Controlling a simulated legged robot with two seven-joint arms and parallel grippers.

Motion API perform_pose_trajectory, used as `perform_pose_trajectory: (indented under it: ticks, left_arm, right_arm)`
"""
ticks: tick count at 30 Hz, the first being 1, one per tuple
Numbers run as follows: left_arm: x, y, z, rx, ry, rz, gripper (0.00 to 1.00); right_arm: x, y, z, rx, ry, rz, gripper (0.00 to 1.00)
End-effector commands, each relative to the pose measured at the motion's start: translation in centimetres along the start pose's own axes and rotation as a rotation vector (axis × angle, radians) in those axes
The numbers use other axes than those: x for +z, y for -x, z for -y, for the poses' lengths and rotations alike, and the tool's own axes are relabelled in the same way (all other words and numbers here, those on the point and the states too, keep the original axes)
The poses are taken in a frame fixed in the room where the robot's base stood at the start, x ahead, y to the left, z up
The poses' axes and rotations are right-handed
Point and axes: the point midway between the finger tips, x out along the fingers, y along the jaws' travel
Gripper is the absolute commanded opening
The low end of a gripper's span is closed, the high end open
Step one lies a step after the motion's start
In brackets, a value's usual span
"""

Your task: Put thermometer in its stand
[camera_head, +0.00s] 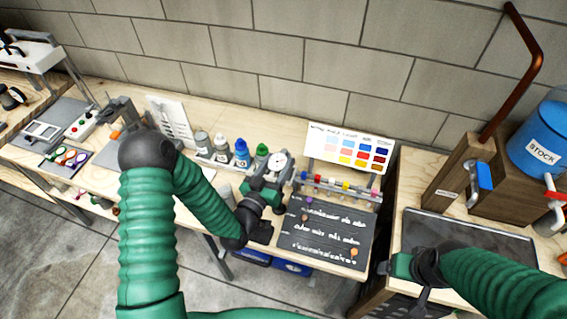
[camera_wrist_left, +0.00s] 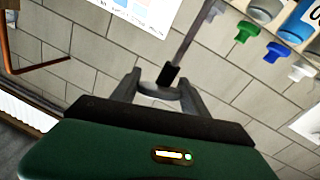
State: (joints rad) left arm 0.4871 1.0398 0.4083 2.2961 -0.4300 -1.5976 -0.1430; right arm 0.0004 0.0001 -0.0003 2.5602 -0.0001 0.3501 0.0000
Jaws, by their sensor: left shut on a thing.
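The thermometer has a round white dial (camera_head: 281,159) that faces up in the head view, above the middle of the bench. My left gripper (camera_head: 285,171) is shut on it. In the left wrist view, the gripper's two fingers (camera_wrist_left: 160,88) close on the head end, and a black collar and thin stem (camera_wrist_left: 186,42) stick out past them. That view appears upside down. My right gripper (camera_head: 400,268) is low over the dark mat on the right; its fingers do not show clearly. I cannot make out the thermometer's stand for certain.
Bottles (camera_head: 241,152) stand in a row left of the thermometer. A rack of coloured items (camera_head: 342,190) and a dark lettered board (camera_head: 328,240) lie to its right, before a colour chart (camera_head: 350,150). A blue STOCK pot (camera_head: 540,140) stands far right.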

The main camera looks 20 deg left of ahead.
Motion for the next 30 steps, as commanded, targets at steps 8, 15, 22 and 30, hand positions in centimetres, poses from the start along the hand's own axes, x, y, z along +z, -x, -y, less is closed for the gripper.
perform_pose_trajectory:
  ticks: [8,15,22,30]
  left_arm:
    - [0.5,-0.1,-0.6,0.001,-0.007,0.000,0.00]
    - [0.5,-0.1,-0.7,0.001,-0.008,0.001,0.00]
    - [0.4,0.0,0.1,-0.001,-0.002,-0.001,0.00]
    - [0.2,0.1,0.5,-0.001,0.000,-0.002,0.00]
  right_arm:
    - [0.1,-0.4,0.0,0.000,0.001,0.000,0.78]
    - [0.1,-0.4,0.0,0.000,0.000,0.000,0.78]
    - [0.1,-0.5,0.0,0.000,0.000,0.000,0.78]
    - [0.1,-0.6,0.0,0.000,0.001,0.000,0.78]
